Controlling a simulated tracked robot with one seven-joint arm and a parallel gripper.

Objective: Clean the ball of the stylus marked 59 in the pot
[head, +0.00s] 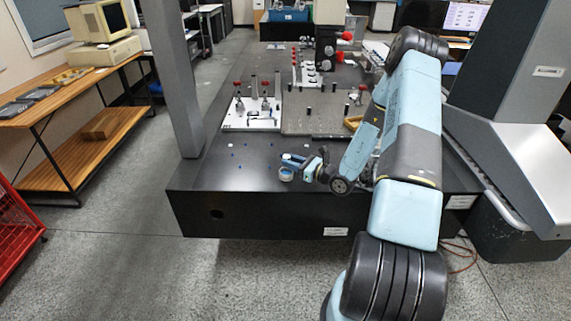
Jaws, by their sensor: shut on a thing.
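My gripper (303,162) is above the front part of the black table, its jaws pointing left. It is shut on a small pale-blue and white thing (291,157). The thing is too small to tell its shape, and no number can be read on it. A small round pot (286,174) with a pale rim stands on the table just below the held thing. I cannot tell whether the held thing touches the pot. No stylus ball or marking 59 can be made out.
The black table (235,178) is mostly clear left of the pot, with small blue dots. Behind stand a white plate with red-topped parts (250,122) and a grey plate (312,124). A grey column (172,80) rises at the left edge. My arm covers the table's right side.

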